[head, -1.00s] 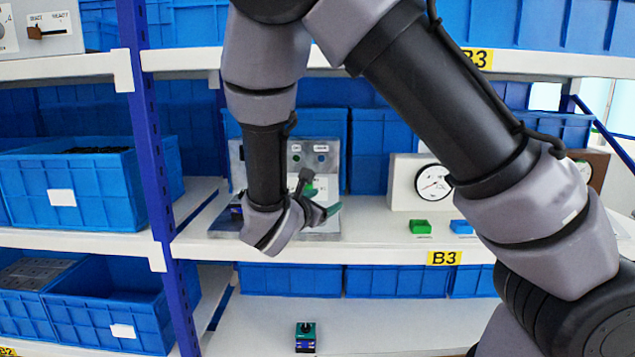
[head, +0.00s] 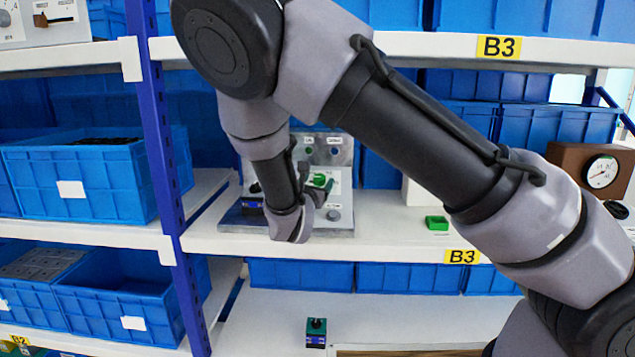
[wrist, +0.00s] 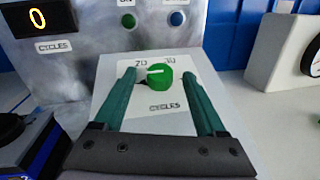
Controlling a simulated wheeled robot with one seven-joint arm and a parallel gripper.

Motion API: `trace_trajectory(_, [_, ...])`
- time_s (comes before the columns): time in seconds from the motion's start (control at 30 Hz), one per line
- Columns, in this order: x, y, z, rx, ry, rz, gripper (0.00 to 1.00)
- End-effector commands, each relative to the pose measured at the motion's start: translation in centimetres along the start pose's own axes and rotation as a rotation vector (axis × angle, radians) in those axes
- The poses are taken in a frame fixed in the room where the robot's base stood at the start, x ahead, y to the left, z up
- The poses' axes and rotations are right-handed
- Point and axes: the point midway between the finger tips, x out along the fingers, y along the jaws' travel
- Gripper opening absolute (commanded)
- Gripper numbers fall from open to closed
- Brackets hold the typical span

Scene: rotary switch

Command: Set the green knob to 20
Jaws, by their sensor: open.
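The green knob (wrist: 160,78) sits on a pale sloped plate marked CYCLES, with scale numbers above it, in the wrist view. A white pointer line on the knob points left. My gripper (wrist: 163,72) is open, its two green fingers on either side of the knob with gaps to it. I cannot tell whether the fingertips reach the knob's depth. A display (wrist: 38,17) reads 0 in the wrist view.
A green button (wrist: 129,20) and a blue button (wrist: 177,18) are on the metal panel above. A white gauge box (wrist: 285,60) stands to the right. In the head view a small green tray (head: 437,223) lies on the shelf (head: 385,235).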

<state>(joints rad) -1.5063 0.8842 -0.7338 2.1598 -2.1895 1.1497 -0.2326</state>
Motion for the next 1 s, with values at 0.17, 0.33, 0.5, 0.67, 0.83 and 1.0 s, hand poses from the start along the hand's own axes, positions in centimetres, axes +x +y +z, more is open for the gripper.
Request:
trace_trajectory(0.17, [0.6,0.0,0.04,0.001,0.0,0.0,0.73])
trace_trajectory(0.33, [0.59,0.0,0.03,0.001,0.0,0.0,0.73])
trace_trajectory(0.5, [0.57,0.0,0.03,0.001,0.0,0.0,0.16])
trace_trajectory(0.67, [0.56,0.01,0.02,0.001,0.0,-0.001,0.0])
trace_trajectory(0.83, [0.55,0.14,0.0,0.011,-0.001,-0.019,0.0])
trace_trajectory(1.0, [0.58,0.32,-0.03,0.037,-0.004,-0.081,0.0])
